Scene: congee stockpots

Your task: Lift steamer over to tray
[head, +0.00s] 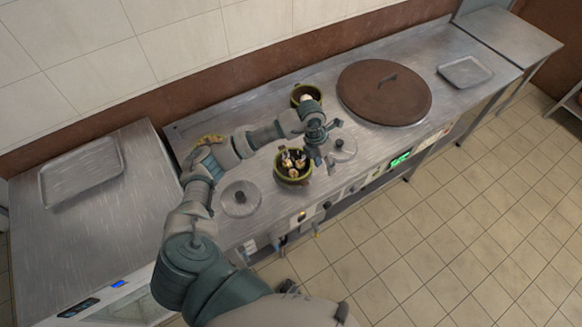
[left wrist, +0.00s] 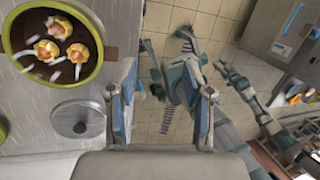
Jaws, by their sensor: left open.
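A round, green-rimmed pot (head: 293,178) holding several dumplings stands on the steel counter; I take it for the steamer, though I cannot be sure. In the left wrist view its rim (left wrist: 54,83) shows at the upper left, outside the jaws. My left gripper (head: 322,150) is open just right of this pot and empty between its fingers (left wrist: 163,85). A grey tray (head: 466,71) lies at the counter's far right, and another tray (head: 82,172) lies on the left unit. What looks like my right gripper (left wrist: 232,76) shows small in the left wrist view; its jaws are unclear.
A second green pot (head: 306,94) stands behind, partly covered by my arm. A large brown lid (head: 384,92) covers the counter between it and the right tray. Small steel lids (head: 240,199) (head: 344,149) lie left and right of the near pot. Tiled floor (head: 440,220) is clear in front.

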